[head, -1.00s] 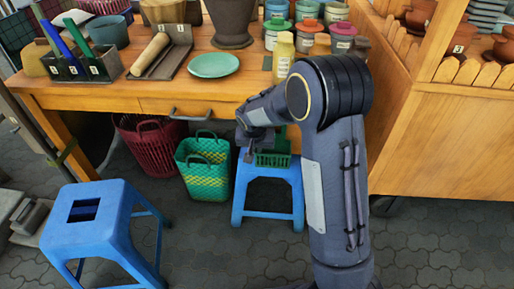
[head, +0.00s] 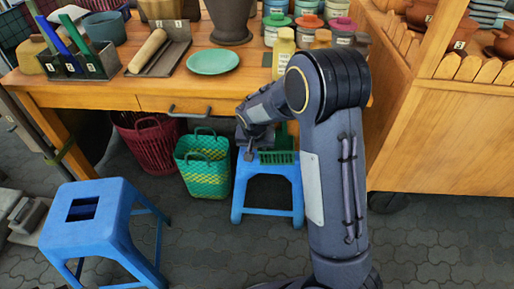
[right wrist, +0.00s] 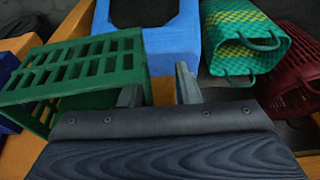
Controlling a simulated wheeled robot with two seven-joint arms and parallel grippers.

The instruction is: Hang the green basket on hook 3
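A dark green slotted plastic basket (head: 277,157) sits on a low blue stool (head: 268,178) in front of the workbench. My right gripper (head: 247,152) is down at the basket's left side in the head view. In the right wrist view the basket (right wrist: 85,68) fills the left, and my right gripper (right wrist: 158,92) has its two fingers spread apart. One finger is close to the basket's edge; whether it touches cannot be told. The blue stool (right wrist: 170,48) shows beyond the gap. My left gripper is out of view. I cannot make out hook 3.
A green and yellow woven basket (head: 203,168) and a dark red basket (head: 150,146) stand on the floor to the left. Another blue stool (head: 105,220) is at the front left. The workbench (head: 110,93) with pots and jars overhangs behind; a wooden cabinet (head: 435,140) stands at the right.

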